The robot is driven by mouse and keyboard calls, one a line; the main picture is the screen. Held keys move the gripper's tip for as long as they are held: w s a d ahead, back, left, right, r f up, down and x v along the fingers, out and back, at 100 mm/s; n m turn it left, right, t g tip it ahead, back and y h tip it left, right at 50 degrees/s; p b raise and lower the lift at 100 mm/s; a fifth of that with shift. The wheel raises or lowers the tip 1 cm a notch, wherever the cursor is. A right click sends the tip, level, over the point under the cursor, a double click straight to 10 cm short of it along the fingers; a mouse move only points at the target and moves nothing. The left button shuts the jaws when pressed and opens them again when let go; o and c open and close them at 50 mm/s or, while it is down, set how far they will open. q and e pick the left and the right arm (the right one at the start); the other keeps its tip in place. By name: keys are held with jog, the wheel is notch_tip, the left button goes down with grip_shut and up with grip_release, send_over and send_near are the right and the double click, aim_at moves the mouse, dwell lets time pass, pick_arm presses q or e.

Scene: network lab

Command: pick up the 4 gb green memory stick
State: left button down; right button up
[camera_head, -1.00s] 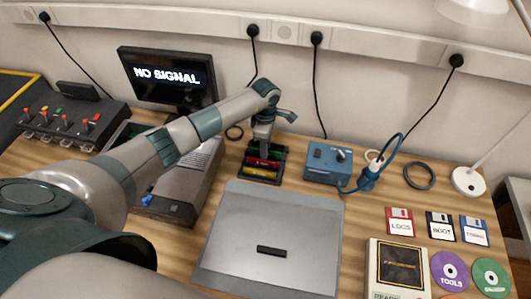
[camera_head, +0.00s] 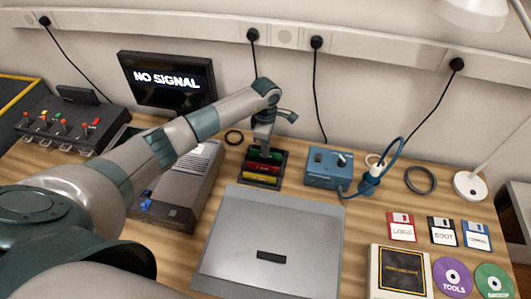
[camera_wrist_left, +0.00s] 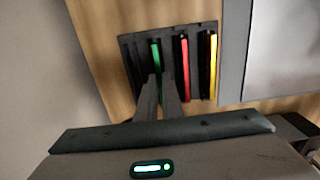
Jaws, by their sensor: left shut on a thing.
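A dark slotted holder (camera_head: 243,181) stands on the wooden bench behind the grey laptop-like case. It holds a green memory stick (camera_wrist_left: 155,54), a red stick (camera_wrist_left: 185,68) and a yellow stick (camera_wrist_left: 212,62) in separate slots. The red stick (camera_head: 262,165) and yellow stick (camera_head: 257,176) also show in the head view. My left gripper (camera_wrist_left: 160,82) is over the holder, its fingers shut on the green stick's near end. The fingers hide that end. The green stick still appears within the holder; any lift is hard to tell. My right gripper is not in view.
The grey case (camera_head: 270,225) lies in front of the holder. A blue box (camera_head: 328,167) with a cable stands to the right, and a beige computer unit (camera_head: 180,190) to the left. A monitor (camera_head: 165,80) stands behind. Disks (camera_head: 402,226) lie at the right.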

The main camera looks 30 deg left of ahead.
pick_arm(q)
notch_tip(320, 180, up, 2)
jog(key=shift+d+r+b, duration=0.1)
jog(key=shift+r+b, duration=0.05)
jog(key=shift+b, duration=0.55)
jog(key=s+d+r+b, duration=0.3)
jog(key=s+d+r, duration=0.3)
jog(key=d, duration=0.3)
jog(key=shift+s+d+r+b, duration=0.3)
jog(key=shift+r+b, duration=0.1)
jog(key=shift+r, duration=0.15)
